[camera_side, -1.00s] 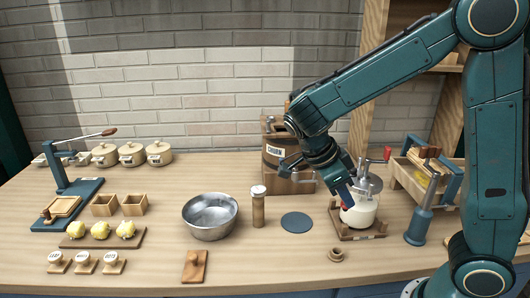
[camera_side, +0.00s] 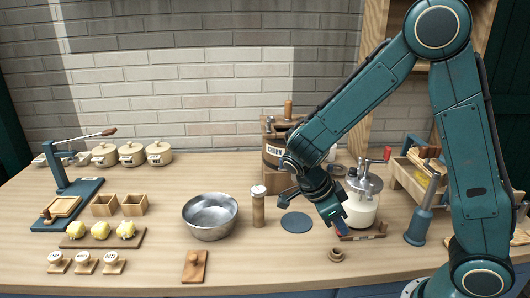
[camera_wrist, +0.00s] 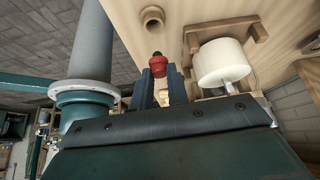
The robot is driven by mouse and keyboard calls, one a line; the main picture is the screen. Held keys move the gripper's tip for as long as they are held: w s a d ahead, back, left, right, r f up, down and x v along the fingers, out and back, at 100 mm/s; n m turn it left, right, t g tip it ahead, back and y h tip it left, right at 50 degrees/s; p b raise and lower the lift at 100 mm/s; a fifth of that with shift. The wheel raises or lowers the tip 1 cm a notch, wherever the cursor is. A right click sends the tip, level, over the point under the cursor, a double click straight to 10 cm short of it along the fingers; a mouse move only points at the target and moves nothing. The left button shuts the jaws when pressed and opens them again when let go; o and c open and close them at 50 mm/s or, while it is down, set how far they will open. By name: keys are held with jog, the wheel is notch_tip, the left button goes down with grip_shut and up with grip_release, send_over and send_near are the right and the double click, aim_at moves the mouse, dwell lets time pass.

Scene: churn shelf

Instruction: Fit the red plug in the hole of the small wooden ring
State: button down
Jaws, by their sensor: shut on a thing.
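My gripper (camera_side: 339,226) is shut on the red plug, low over the table in front of the glass jar churn. In the wrist view the red plug (camera_wrist: 157,66), with a dark tip, sits between the two blue fingers of my gripper (camera_wrist: 160,80). In the side view the plug is mostly hidden by the fingers. The small wooden ring (camera_side: 336,255) lies flat on the table just below and slightly left of the fingertips. It also shows in the wrist view (camera_wrist: 152,17), beyond the plug's tip and apart from it. Its hole faces up.
The glass jar churn (camera_side: 362,209) with a red crank knob stands close to the right of my gripper on a wooden base (camera_side: 372,234). A blue-grey disc (camera_side: 296,222) lies to the left. A metal bowl (camera_side: 210,216) stands farther left.

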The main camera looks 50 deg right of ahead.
aim_at(337, 231)
jog(key=shift+f, duration=1.9)
jog(key=shift+f, duration=1.2)
dwell(1.2)
dwell(0.5)
jog(key=c, duration=1.3)
grip_release()
jog(key=c, duration=0.4)
jog(key=shift+r, duration=0.15)
jog(key=shift+v, duration=3.6)
